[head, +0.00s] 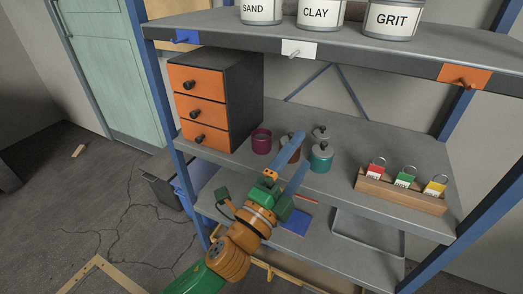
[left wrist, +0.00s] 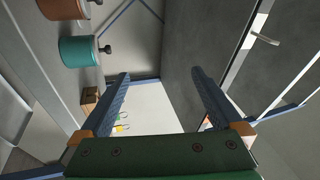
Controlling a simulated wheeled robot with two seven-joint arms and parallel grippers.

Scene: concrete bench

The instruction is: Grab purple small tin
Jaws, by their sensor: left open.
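I cannot make out the purple tin in that view. My right gripper is not in view.
A teal lidded tin (head: 321,158) and a grey lidded one (head: 320,134) stand right of the fingers. The drawer cabinet (head: 228,96) is at left. A wooden holder (head: 399,194) with padlocks sits at right. The upper shelf (head: 345,48) overhangs, with labelled cans.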

